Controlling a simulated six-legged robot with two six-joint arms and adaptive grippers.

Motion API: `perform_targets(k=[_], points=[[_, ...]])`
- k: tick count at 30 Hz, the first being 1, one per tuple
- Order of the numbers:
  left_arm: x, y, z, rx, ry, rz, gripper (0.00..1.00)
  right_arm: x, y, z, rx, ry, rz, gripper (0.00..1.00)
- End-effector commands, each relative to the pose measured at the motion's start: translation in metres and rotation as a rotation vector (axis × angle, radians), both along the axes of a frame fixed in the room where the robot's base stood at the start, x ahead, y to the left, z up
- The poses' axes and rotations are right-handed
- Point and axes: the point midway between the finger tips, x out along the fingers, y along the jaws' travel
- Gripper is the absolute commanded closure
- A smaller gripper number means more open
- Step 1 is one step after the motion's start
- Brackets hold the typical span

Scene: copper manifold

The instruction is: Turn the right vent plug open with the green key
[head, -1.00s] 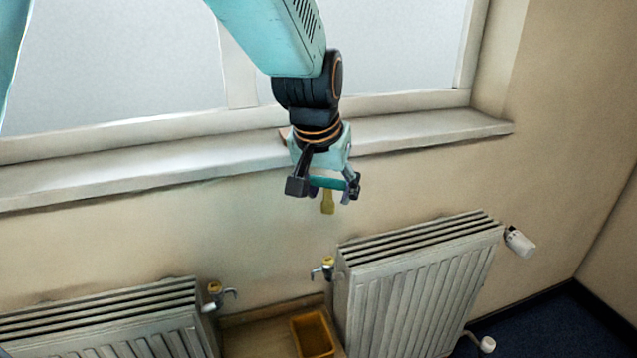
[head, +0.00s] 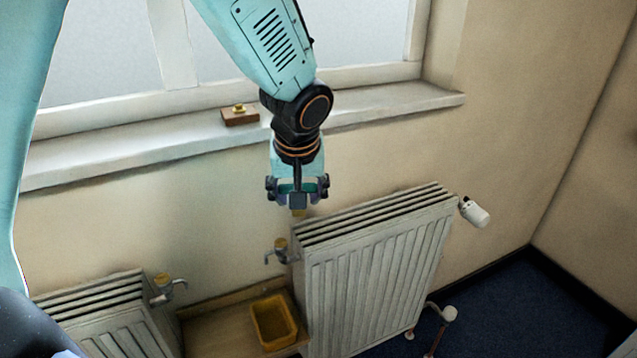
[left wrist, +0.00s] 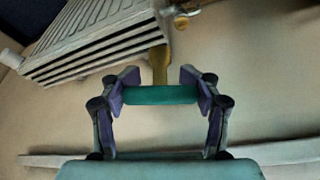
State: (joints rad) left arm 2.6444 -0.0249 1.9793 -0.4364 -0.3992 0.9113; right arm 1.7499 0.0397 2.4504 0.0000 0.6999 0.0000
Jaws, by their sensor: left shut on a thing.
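My left gripper (head: 298,190) is shut on the green key's handle. It hangs above the top left corner of the right radiator. The green key (left wrist: 160,95) lies across between the fingers in the left wrist view, its brass shaft pointing away from the gripper. In the head view only the brass tip (head: 299,212) shows clearly below the fingers. The right vent plug (head: 281,244) sits at the right radiator's upper left end, below and slightly left of the key, apart from it. A brass-coloured fitting (left wrist: 182,20) shows beyond the key tip in the left wrist view. My right gripper is not in view.
The right radiator (head: 375,270) and left radiator (head: 100,320) stand along the wall. A left vent plug (head: 163,284) and a yellow tray (head: 257,322) are between them. A brown block (head: 240,118) with a brass piece lies on the windowsill (head: 150,145).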

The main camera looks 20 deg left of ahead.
Motion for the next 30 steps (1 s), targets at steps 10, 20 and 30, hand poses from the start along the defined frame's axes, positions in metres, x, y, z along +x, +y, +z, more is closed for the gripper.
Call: perform_targets(k=[10, 20, 30], points=[[-0.003, 0.041, -0.016, 0.004, -0.014, 0.262, 0.7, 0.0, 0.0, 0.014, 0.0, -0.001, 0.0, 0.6], [-0.001, 0.052, -0.022, 0.009, -0.032, 0.338, 0.7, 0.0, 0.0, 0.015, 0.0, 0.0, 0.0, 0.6], [0.001, 0.05, -0.041, 0.01, -0.031, 0.335, 0.7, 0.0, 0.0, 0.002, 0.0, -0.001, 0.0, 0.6]])
